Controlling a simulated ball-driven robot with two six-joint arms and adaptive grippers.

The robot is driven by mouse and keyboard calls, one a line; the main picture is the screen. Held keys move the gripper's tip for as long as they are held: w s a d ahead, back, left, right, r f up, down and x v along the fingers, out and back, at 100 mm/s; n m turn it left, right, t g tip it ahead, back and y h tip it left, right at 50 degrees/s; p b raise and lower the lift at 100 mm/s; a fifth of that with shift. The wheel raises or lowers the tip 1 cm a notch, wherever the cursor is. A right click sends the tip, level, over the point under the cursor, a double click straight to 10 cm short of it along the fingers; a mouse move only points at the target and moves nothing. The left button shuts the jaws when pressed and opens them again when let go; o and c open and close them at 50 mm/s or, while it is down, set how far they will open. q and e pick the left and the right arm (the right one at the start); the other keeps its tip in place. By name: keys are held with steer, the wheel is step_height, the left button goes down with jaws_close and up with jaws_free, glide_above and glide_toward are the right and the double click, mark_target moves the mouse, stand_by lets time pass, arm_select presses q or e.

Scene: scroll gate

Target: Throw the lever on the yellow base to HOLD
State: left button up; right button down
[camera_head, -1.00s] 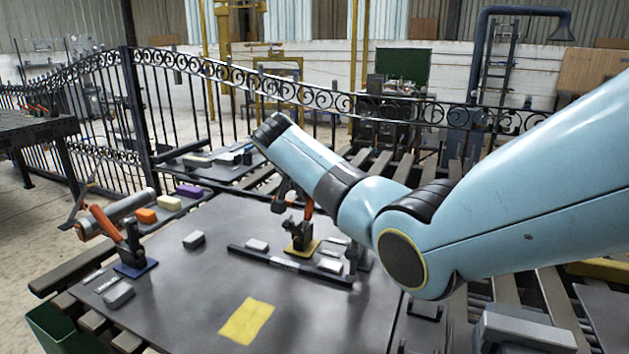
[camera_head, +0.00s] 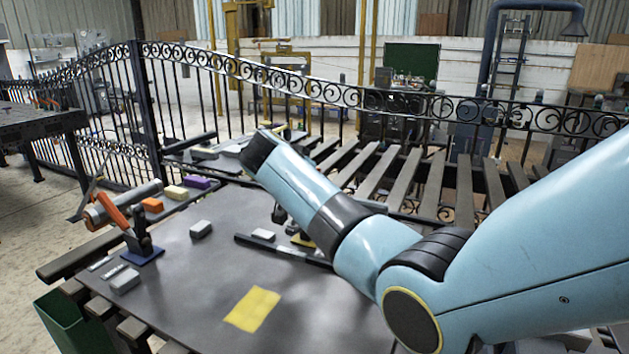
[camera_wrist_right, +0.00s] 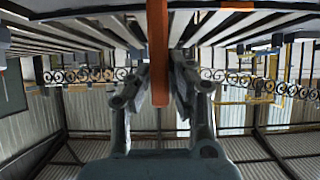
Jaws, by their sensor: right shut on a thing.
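The yellow base (camera_head: 304,241) stands on the dark grey table plate, mostly hidden behind my right arm. Its lever is hidden in the head view. In the right wrist view an orange lever handle (camera_wrist_right: 158,45) runs down the middle between the fingers. My right gripper (camera_wrist_right: 159,88) is shut on this handle. In the head view its fingers are largely hidden by my own forearm. No HOLD label is readable. My left gripper is not in view.
A yellow patch (camera_head: 252,309) marks clear surface in front. An iron fence (camera_head: 330,90) stands behind.

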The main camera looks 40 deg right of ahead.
steer(key=c, duration=1.2)
jaws_free()
steer(key=shift+c, duration=0.2)
steer(key=v, duration=1.2)
steer(key=shift+s, duration=0.1)
